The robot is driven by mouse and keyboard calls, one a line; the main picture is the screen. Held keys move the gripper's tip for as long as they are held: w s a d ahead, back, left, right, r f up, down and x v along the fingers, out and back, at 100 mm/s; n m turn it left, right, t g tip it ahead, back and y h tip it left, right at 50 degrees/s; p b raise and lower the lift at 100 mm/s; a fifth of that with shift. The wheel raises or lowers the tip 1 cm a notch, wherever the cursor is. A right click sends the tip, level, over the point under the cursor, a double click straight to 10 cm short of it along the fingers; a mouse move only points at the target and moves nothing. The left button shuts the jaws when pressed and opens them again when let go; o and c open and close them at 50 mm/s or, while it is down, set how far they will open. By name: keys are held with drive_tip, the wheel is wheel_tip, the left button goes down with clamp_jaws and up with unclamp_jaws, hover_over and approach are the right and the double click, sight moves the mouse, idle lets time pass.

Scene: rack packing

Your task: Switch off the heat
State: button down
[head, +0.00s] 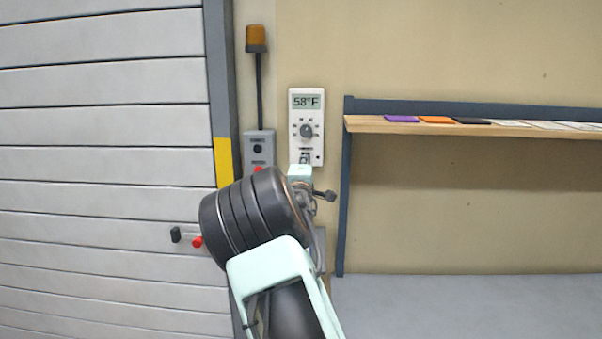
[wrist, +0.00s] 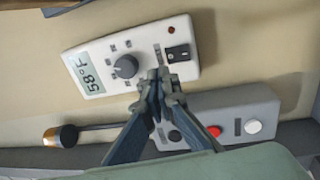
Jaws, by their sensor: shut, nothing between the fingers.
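A white wall thermostat (head: 293,145) shows 58°F on its display, with a round dark dial (head: 306,131) below and a small switch (head: 305,157) near its bottom. In the wrist view the thermostat (wrist: 107,47) lies tilted, with the dial (wrist: 125,66) and a black rocker switch (wrist: 178,53) in clear sight. A small dark red spot (wrist: 171,30) is beside the switch. My gripper (wrist: 160,76) is shut and empty, its tips overlapping the thermostat's edge near the switch in the picture. I cannot tell whether they touch it.
A grey button box (wrist: 262,104) with black, red and white buttons is close beside the fingers. An amber beacon (head: 256,38) is above that box in the head view. A shelf (head: 390,126) with coloured flat items is to the right, and a slatted shutter door (head: 100,120) to the left.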

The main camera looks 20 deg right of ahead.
drive_tip(key=b+v, duration=0.1)
drive_tip(key=v, duration=0.5)
drive_tip(key=shift+s+r, duration=0.3)
drive_tip(key=shift+r, duration=0.45)
drive_tip(key=shift+a, duration=0.1)
